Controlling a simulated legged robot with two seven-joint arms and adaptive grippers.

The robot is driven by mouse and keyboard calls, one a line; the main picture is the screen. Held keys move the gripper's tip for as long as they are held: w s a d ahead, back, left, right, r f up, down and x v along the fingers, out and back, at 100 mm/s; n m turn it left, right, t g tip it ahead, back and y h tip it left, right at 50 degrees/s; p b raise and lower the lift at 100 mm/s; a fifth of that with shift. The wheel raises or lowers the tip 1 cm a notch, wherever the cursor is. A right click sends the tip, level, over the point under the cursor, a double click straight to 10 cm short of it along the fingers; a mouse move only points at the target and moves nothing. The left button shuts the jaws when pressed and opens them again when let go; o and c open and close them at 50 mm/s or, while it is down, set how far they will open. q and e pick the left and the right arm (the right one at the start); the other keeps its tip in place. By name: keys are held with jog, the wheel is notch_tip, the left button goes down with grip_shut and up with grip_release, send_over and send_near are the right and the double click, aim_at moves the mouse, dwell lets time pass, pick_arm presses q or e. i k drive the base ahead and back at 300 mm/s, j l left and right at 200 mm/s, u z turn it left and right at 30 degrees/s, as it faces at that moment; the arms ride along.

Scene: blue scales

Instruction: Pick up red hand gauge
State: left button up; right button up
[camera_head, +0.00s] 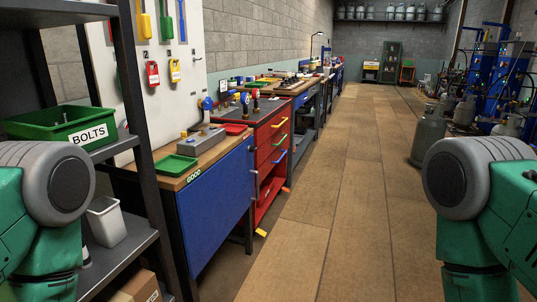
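A small upright gauge with a red head (256,94) stands near the red drawer cabinet, close to the wall. Just left of it is a similar gauge with a blue rim (245,98). Another blue-headed gauge (207,103) stands further left, above a grey block (201,140) on the wooden bench. They are small, so I cannot tell which is the hand gauge. Green and grey parts of my two arms fill the lower left and lower right corners. Neither of my grippers is in view.
A green tray (176,165) lies on the blue-fronted bench (215,205) marked GOOD, with a red tray (235,129) behind it. A dark shelf with a green BOLTS bin (60,123) stands at left. Grey cylinders (428,135) stand at right. The tiled floor (335,200) between is clear.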

aim_at(256, 95)
jog(key=i+l+z, duration=0.3)
jog(key=i, duration=0.6)
jog(key=i+l+z, duration=0.1)
jog(key=i+z, duration=0.2)
jog(key=i, duration=0.65)
